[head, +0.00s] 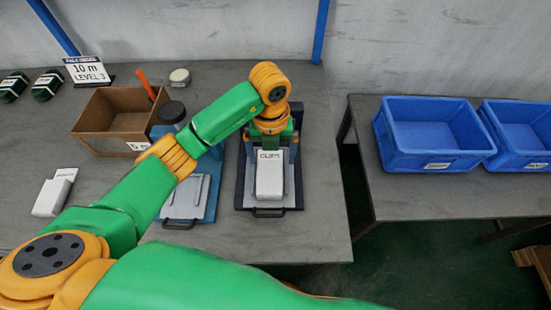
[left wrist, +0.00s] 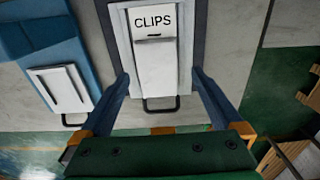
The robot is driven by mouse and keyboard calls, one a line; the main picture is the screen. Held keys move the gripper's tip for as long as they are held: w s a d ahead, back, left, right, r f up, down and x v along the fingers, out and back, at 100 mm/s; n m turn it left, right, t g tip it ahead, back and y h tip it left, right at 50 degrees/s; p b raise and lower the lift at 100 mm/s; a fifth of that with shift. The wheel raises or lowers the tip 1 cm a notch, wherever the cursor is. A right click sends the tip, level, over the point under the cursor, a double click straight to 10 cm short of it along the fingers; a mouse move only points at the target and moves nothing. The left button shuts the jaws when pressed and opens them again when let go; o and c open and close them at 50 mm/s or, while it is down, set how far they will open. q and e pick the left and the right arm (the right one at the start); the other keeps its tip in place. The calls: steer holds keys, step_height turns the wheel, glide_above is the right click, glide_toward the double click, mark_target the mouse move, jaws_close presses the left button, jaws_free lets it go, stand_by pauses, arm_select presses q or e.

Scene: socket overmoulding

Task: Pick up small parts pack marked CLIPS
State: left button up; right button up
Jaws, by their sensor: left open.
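The white pack marked CLIPS (head: 269,183) lies on a dark tray (head: 242,190) with a front handle, near the table's right end. It also shows in the left wrist view (left wrist: 155,58), label readable and upright. My left gripper (head: 271,155) is over the far part of the pack. In the left wrist view its two blue fingers (left wrist: 160,80) are spread, one on each side of the pack, with nothing clearly held. Whether the fingers touch the pack cannot be told. My right gripper is not in view.
A blue tray (head: 207,205) with a pale plate stands just left of the dark tray. A brown box (head: 100,140), a dark-topped round thing (head: 172,111) and a white block (head: 50,195) are further left. Two blue bins (head: 434,165) stand on the right table, across a gap.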

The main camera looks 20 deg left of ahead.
mark_target(270, 174)
arm_select(q)
steer(key=f, duration=0.1)
steer(key=s+f+p, duration=0.1)
steer(key=f, duration=0.1)
steer(key=s+f, duration=0.1)
steer(key=f, duration=0.1)
steer(key=shift+a+f, duration=0.1)
steer(key=shift+f, duration=0.05)
steer(key=shift+w+f, duration=0.3)
steer(key=shift+f, duration=0.15)
steer(key=shift+r, duration=0.1)
steer(key=c, duration=1.3)
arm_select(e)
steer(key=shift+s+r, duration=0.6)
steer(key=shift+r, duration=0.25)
